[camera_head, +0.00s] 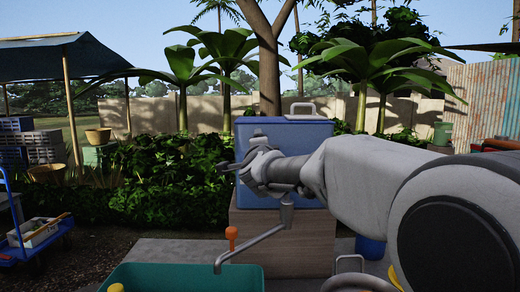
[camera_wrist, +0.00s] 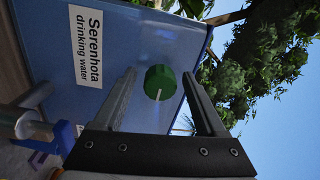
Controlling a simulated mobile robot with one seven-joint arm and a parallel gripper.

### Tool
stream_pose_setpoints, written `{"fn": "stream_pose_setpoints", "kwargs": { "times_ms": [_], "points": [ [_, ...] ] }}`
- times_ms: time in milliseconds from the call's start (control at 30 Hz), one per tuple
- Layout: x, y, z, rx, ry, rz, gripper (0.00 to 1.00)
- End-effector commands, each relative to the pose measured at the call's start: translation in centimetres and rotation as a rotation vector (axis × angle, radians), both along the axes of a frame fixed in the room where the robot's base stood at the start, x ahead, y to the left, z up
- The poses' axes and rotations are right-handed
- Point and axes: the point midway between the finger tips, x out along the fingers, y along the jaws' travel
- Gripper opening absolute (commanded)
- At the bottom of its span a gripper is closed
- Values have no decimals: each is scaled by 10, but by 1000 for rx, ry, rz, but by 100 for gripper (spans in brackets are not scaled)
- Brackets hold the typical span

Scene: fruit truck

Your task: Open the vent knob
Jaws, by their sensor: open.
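A blue drinking-water cooler (camera_head: 310,133) with a white handle on its lid stands on a wooden stand (camera_head: 300,240) in the head view. In the wrist view the cooler's face (camera_wrist: 60,75) fills the left and middle, with a "Serenhota drinking water" label. The round green vent knob (camera_wrist: 160,80), with a pale pointer line, shows between my two fingers; the head view does not show it. My gripper (camera_wrist: 158,76) is open, with one finger on each side of the knob in the picture. I cannot tell whether either finger touches it. In the head view my gripper (camera_head: 228,166) is in front of the cooler's left side.
A teal bin (camera_head: 180,278) is at the bottom, near an orange-topped object (camera_head: 231,236). A blue bucket (camera_head: 370,247) stands right of the stand. A blue cart (camera_head: 38,245) is at far left. Bushes (camera_head: 160,185) grow behind the cooler.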

Motion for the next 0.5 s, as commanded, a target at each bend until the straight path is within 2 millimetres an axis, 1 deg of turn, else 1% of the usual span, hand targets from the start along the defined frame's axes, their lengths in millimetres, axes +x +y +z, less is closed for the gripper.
{"fn": "stream_pose_setpoints", "kwargs": {
  "times_ms": [167, 267, 500],
  "points": [
    [-15, 0, 1, -1, -1, 0, 74],
    [-31, 0, 1, -2, -3, 0, 74],
    [-78, 0, 0, -1, -3, 1, 74]
  ]
}}
